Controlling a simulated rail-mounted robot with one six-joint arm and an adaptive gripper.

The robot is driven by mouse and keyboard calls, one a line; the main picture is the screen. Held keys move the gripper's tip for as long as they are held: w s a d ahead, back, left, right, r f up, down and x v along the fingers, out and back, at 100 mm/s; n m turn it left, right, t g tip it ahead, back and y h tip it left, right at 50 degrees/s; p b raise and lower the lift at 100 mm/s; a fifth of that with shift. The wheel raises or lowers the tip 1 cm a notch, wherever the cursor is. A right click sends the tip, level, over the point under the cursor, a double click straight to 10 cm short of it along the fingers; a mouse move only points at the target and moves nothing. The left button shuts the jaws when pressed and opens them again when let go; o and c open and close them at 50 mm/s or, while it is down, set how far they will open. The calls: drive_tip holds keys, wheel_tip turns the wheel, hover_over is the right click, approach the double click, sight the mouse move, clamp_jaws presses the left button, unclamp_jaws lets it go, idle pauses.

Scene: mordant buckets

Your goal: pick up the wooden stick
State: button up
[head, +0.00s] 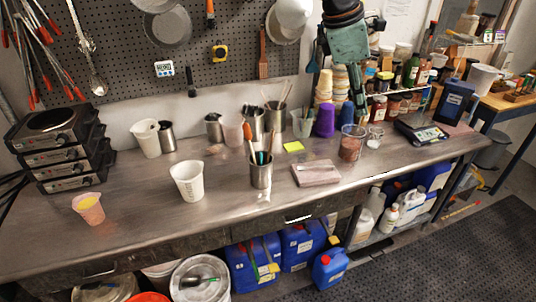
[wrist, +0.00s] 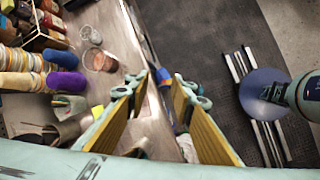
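Thin pale sticks that look wooden (head: 285,91) stand in a metal canister (head: 274,118) at the back middle of the bench. No stick is clear in the wrist view. My gripper (wrist: 157,88) is open, its two yellow-padded fingers wide apart with nothing held between them, above the front edge of the bench. In the head view my arm hangs at the top, right of the canisters; its fingers are not clear there.
A stone-like block (head: 316,173), a white beaker (head: 188,181) and a pink cup (head: 88,208) stand on the metal bench (head: 130,215). Purple cups (head: 324,120) and a reddish beaker (head: 352,143) are at the right. Stacked hotplates (head: 60,150) fill the left. The bench's front left is mostly clear.

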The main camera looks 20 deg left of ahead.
drive_tip(key=w+a+f+n+p, duration=0.1)
drive_tip(key=a+f+n+p, duration=0.1)
drive_tip(key=a, duration=0.8)
drive_tip(key=w+a+f+n+p, duration=0.2)
drive_tip(key=a+f+n, duration=0.2)
drive_tip(key=a+f, duration=0.3)
drive_tip(key=w+a+f+n+p, duration=0.2)
drive_tip(key=a+f, duration=0.2)
drive_tip(key=a, duration=1.1)
drive_tip(key=shift+a+f+n+y, duration=0.25)
drive_tip(key=shift+f+n+y, duration=0.1)
drive_tip(key=shift+n+y, duration=0.05)
drive_tip(key=shift+f, duration=0.1)
hover_over(270, 150)
drive_tip(key=a, duration=0.1)
wheel_tip(270, 150, down, 8)
drive_tip(key=shift+s+a+p, duration=0.2)
drive_tip(key=shift+s+p, duration=0.15)
drive_tip(key=shift+p+x, duration=0.35)
drive_tip(key=shift+x, duration=2.15)
drive_tip(key=shift+c, duration=0.6)
drive_tip(key=c, duration=0.6)
